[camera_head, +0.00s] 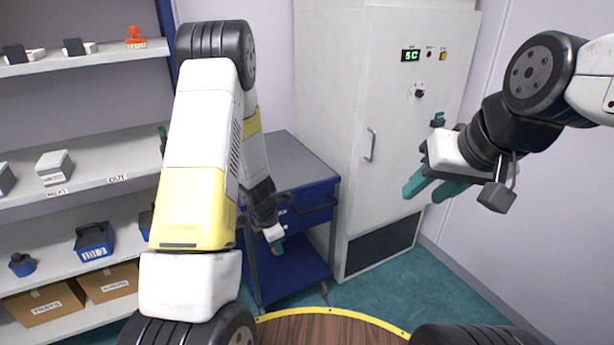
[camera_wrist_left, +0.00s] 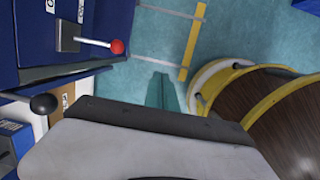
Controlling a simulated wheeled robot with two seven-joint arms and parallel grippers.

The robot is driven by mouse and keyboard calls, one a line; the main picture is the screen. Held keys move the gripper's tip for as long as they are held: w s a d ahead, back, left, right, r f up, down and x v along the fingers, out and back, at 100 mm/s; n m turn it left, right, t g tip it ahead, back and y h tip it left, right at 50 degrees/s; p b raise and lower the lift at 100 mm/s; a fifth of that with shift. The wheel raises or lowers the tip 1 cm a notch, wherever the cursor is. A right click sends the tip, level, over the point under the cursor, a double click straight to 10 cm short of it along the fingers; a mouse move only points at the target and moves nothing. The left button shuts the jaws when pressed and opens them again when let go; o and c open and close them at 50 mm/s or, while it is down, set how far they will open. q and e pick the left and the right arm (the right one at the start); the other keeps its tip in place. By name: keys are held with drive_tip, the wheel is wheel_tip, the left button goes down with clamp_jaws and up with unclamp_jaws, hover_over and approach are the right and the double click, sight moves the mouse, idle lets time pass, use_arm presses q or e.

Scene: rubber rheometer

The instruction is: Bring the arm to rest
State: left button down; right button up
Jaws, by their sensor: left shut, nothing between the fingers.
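In the left wrist view the teal fingertips (camera_wrist_left: 158,92) are together over the teal floor and touch nothing. My right gripper (camera_head: 420,194) is raised at the right, in front of the tall white cabinet. Its two teal fingers are apart, with nothing seen between them.
The blue cabinet (camera_head: 322,192) stands close behind my left gripper. The white cabinet (camera_head: 345,90) has a green display (camera_head: 410,55). A shelf (camera_head: 100,185) with boxes stands at left. A red-knobbed lever (camera_wrist_left: 117,46) and a black knob (camera_wrist_left: 44,103) lie left of my left fingers.

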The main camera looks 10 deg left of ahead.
use_arm(q)
drive_tip(key=s+d+r+m+t+h, duration=0.1)
drive_tip(key=s+d+r+m, duration=0.15)
drive_tip(key=r+m, duration=0.65)
drive_tip(key=s+d+r+m+t+h, duration=0.1)
drive_tip(key=s+d+r+m, duration=0.15)
drive_tip(key=r, duration=1.35)
drive_tip(key=s+a+r+m+t+y, duration=0.1)
drive_tip(key=s+a+r+m+t, duration=0.1)
drive_tip(key=s+r+m, duration=1)
drive_tip(key=s+m, duration=0.1)
drive_tip(key=s, duration=0.3)
drive_tip(key=shift+a+r+m, duration=0.3)
drive_tip(key=shift+r+m, duration=0.05)
drive_tip(key=shift+r, duration=0.05)
